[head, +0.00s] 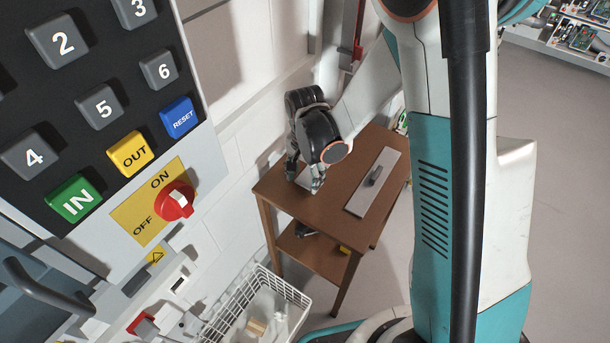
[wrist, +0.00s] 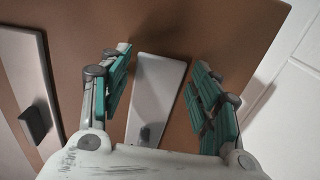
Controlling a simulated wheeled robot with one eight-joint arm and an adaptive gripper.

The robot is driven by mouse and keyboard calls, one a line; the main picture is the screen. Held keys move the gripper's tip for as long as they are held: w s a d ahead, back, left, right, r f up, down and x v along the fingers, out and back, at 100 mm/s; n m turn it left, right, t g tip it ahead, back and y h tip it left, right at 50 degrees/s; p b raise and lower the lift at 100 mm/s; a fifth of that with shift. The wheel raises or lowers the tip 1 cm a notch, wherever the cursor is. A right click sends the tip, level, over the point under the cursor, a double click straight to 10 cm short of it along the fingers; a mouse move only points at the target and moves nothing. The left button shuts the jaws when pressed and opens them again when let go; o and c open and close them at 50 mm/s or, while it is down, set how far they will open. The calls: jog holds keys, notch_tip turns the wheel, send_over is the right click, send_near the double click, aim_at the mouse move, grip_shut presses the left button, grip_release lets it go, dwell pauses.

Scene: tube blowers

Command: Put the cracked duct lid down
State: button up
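My gripper (head: 304,180) is over the left part of a small brown table (head: 335,212). In the wrist view my gripper (wrist: 160,72) is open, its two teal-padded fingers wide apart. A pale grey plate-like lid (wrist: 158,88) with a small dark handle lies on the tabletop between the fingers, with a gap on both sides. In the head view my gripper mostly hides this lid. A second grey lid (head: 374,183) with a dark handle lies on the table to the right; it also shows at the left of the wrist view (wrist: 20,75). I cannot make out a crack on either.
A wall panel with number keys (head: 100,105) and a red ON/OFF switch (head: 174,200) is close at left. A white wire basket (head: 262,305) stands below it, left of the table. A white wall runs behind. The floor at right (head: 560,200) is open.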

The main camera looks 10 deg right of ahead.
jog(key=shift+r, duration=0.1)
notch_tip(320, 180, up, 11)
jog(key=p, duration=0.5)
jog(key=s+d+r+n+t, duration=0.3)
jog(key=s+d+r+n, duration=0.1)
jog(key=s+r, duration=0.4)
jog(key=s+d+r+n+t, duration=0.4)
jog(key=s+r, duration=0.4)
jog(key=r, duration=0.2)
jog(key=shift+d+n, duration=0.45)
jog(key=shift+n, duration=0.05)
